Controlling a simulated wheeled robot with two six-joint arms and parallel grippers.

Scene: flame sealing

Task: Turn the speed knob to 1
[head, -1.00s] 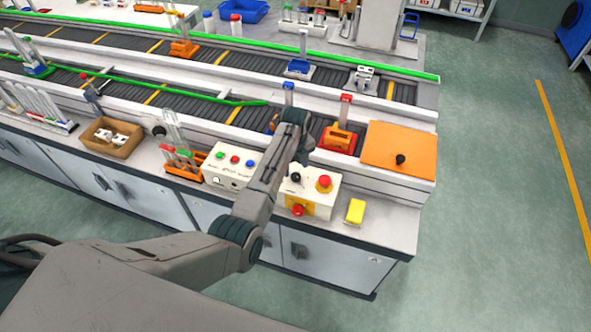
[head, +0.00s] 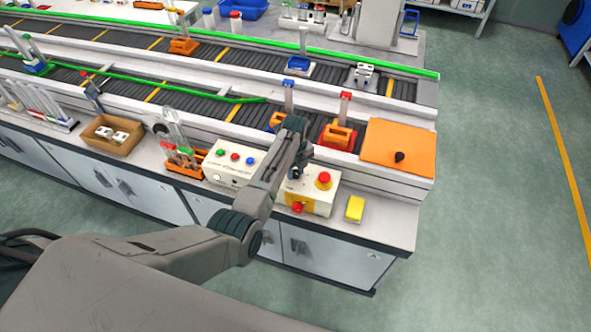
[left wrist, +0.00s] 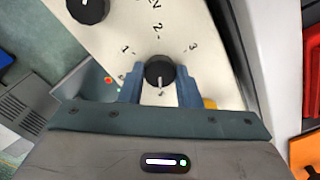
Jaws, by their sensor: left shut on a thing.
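The speed knob (left wrist: 160,72) is round and black with a pale pointer line, on a cream panel printed with 1, 2 and 3. In the left wrist view the 1 is up and left of the knob, the 2 above it and the 3 up and right. The pointer line lies on the side of the knob facing my gripper, away from the 2. My left gripper (left wrist: 159,88) has its blue fingers on either side of the knob, shut on it. In the head view my left gripper (head: 297,168) is over the cream control box (head: 318,204) and covers part of it. My right gripper is not in view.
A red button (head: 323,180) stands on the box beside my gripper. A yellow block (head: 355,209) lies to the right. A cream button box (head: 225,172) stands to the left. An orange rack (head: 337,136) and orange board (head: 398,148) are behind. Another black knob (left wrist: 88,8) shows in the wrist view.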

